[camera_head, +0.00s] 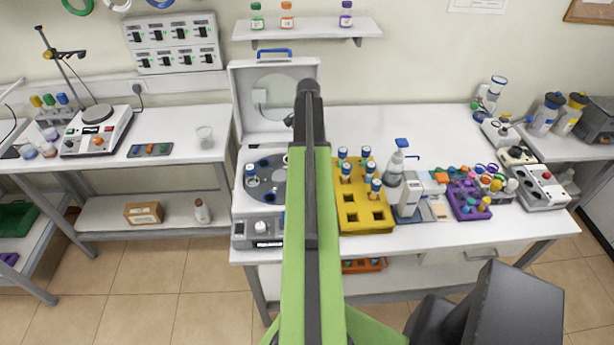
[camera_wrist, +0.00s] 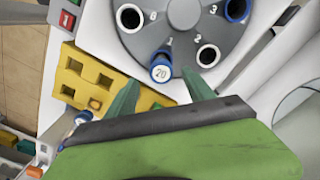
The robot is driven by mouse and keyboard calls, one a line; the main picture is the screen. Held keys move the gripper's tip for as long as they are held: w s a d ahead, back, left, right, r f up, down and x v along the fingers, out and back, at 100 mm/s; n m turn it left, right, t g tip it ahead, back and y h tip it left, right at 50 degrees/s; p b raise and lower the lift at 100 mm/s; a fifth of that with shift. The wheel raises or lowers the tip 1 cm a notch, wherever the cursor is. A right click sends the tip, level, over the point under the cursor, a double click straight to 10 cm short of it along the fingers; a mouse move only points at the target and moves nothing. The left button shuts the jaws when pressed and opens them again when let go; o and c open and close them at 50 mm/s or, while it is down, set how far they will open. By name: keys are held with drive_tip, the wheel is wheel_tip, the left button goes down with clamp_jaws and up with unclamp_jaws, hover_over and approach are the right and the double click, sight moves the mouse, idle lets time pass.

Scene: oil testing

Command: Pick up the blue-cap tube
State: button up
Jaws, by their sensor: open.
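In the wrist view a blue-cap tube (camera_wrist: 160,67) marked 20 sits in the grey rotor (camera_wrist: 185,45) of the centrifuge, near number 1. My gripper (camera_wrist: 163,90) is open and empty. Its two green fingers point toward this tube, one on each side of it in the picture; I see no contact.
The raised lid (camera_head: 240,100) stands behind the rotor. The yellow rack is close on the centrifuge's right. A pump bottle (camera_head: 395,172) and a purple rack (camera_head: 468,212) stand farther right. The back of the bench is mostly clear.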

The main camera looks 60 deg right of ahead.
wheel_tip(320, 180, down, 5)
drive_tip(key=b, duration=0.5)
drive_tip(key=shift+a+f, duration=0.15)
drive_tip(key=shift+f, duration=0.05)
drive_tip(key=shift+r, duration=0.2)
drive_tip(key=shift+c, duration=0.4)
clamp_jaws()
